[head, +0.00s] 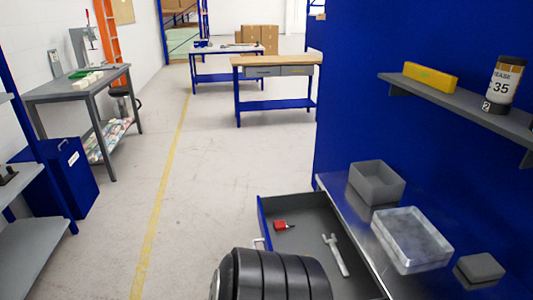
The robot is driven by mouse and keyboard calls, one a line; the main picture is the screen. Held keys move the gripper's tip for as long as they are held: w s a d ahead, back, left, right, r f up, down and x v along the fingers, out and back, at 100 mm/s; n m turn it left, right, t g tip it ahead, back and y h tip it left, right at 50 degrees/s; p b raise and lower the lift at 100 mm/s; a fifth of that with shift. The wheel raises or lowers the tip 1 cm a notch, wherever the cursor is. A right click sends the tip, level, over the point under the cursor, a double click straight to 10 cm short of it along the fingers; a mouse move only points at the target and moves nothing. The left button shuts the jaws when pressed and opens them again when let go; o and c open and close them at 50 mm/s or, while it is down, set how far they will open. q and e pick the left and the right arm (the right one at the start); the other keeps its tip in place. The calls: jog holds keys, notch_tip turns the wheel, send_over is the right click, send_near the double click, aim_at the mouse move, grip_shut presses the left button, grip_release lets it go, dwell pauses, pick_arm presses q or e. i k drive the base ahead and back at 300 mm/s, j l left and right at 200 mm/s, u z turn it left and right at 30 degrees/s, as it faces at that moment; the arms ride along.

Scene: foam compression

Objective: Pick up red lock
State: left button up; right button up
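A small red object (280,225), which looks like the red lock, lies in the open grey drawer (300,206) with blue sides, at the lower middle of the head view. A short dark part sticks out from its right side. Neither of my grippers is in view. A black ribbed part at the bottom edge looks like one of my arm links.
A grey wrench (336,254) lies in the drawer, right of the red object. The workbench (385,240) beside it holds a grey box (377,182), a clear tray (411,238) and a grey block (479,269). A shelf (455,103) juts out above.

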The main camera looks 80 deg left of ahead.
aim_at(279, 225)
jog(key=u, duration=2.6)
